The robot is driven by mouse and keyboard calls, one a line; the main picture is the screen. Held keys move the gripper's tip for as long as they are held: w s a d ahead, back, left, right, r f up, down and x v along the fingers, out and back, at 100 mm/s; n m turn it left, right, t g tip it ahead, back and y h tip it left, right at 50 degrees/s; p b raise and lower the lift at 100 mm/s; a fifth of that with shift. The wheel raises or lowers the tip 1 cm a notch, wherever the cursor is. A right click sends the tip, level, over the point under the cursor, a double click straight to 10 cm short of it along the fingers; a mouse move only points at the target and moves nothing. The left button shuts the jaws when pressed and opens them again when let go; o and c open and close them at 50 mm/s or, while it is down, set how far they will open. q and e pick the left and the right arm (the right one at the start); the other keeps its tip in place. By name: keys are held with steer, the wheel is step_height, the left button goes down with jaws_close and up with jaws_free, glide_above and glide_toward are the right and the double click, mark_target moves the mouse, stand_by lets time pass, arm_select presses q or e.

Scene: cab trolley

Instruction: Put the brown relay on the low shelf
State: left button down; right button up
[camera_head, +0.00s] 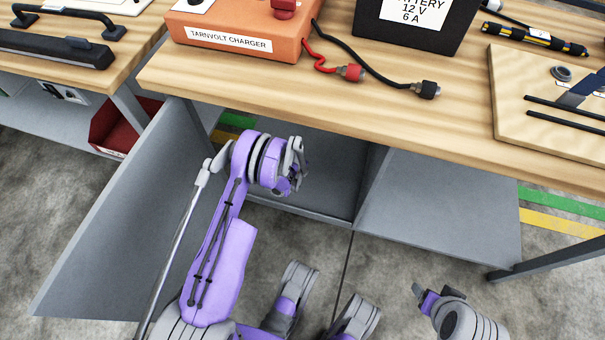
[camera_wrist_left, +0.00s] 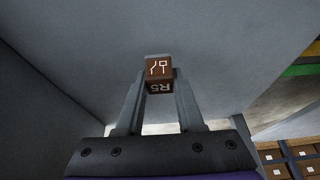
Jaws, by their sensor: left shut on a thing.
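The brown relay (camera_wrist_left: 158,68), a small block with white markings and "R5" on it, shows in the left wrist view between the two fingers of my left gripper (camera_wrist_left: 160,90). In the head view my left gripper (camera_head: 296,166) is at the opening of a grey compartment under the wooden bench, and the relay cannot be made out there. Grey surfaces (camera_wrist_left: 215,55) surround the relay; contact with them cannot be told. A grey low surface (camera_head: 335,200) shows inside the compartment. My right gripper (camera_head: 418,292) is low at the right, its jaw state unclear.
An open grey door panel (camera_head: 110,205) stands left of my left arm. The bench top (camera_head: 440,120) overhangs the compartment and carries an orange charger (camera_head: 240,35) and a black battery (camera_head: 425,30). A grey panel (camera_head: 440,205) lies to the right. Brown boxes (camera_wrist_left: 290,160) show in the wrist view.

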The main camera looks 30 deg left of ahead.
mark_target(300, 179)
arm_select(q)
step_height(300, 179, down, 6)
steer(key=shift+r+b, duration=0.1)
steer(key=shift+b, duration=0.95)
steer(key=shift+w+f, duration=0.1)
steer(key=shift+f, duration=0.1)
steer(key=shift+r, duration=0.1)
arm_select(e)
steer(key=shift+w+d+f, duration=0.1)
steer(key=shift+w+f, duration=0.65)
steer(key=shift+f, duration=0.15)
arm_select(q)
steer(key=c, duration=0.5)
jaws_free()
steer(key=shift+c, duration=0.2)
steer(key=p+v, duration=0.3)
steer(key=v, duration=0.9)
arm_select(e)
steer(key=shift+w+v, duration=0.25)
steer(key=shift+v, duration=0.9)
steer(key=shift+r, duration=0.1)
